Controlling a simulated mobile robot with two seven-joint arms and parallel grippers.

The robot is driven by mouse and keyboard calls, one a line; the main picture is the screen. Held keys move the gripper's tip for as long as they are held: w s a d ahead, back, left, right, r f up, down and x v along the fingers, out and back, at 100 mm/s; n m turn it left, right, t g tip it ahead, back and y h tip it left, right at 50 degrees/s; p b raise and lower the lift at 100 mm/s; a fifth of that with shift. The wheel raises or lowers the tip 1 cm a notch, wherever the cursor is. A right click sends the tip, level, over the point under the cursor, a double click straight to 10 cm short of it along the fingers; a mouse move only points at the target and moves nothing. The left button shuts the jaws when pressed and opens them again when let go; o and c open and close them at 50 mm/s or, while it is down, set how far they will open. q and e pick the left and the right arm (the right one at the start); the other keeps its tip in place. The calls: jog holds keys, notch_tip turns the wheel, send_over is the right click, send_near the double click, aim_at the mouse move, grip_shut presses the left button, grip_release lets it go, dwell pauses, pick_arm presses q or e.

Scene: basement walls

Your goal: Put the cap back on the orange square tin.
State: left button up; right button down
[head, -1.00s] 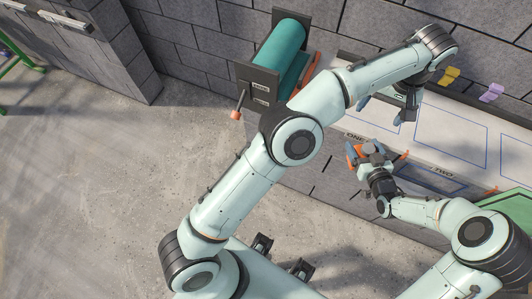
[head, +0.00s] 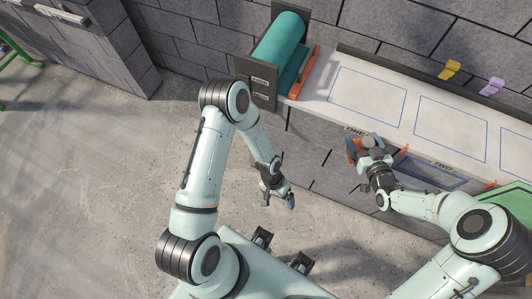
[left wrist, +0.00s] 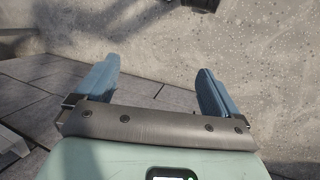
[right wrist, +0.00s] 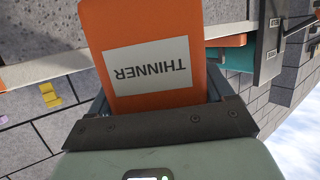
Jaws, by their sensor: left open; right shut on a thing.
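My right gripper (head: 364,150) is shut on the orange square tin (right wrist: 195,25), labelled THINNER; the label reads upside down in the right wrist view. In the head view only bits of orange show around the fingers. A small grey round shape (head: 368,141) shows at the tin; it may be the cap, but I cannot tell how it sits. The tin is held out by the bench's front edge. My left gripper (head: 279,200) hangs over the floor, left of the bench and well apart from the tin. Its fingers (left wrist: 157,72) are open with nothing between them.
The white bench (head: 408,125) has blue-outlined areas and signs ONE and TWO on its front. A teal roller (head: 280,47) in a dark frame stands at its left end. The floor at left is clear.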

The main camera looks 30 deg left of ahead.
jog(key=shift+r, duration=0.1)
pick_arm(q)
jog(key=s+a+n+t, duration=0.1)
jog(key=s+n, duration=0.2)
jog(key=s, duration=0.7)
jog(key=shift+s+a+f+y, duration=0.2)
jog(key=shift+s+f+y, duration=0.1)
jog(key=shift+f, duration=0.1)
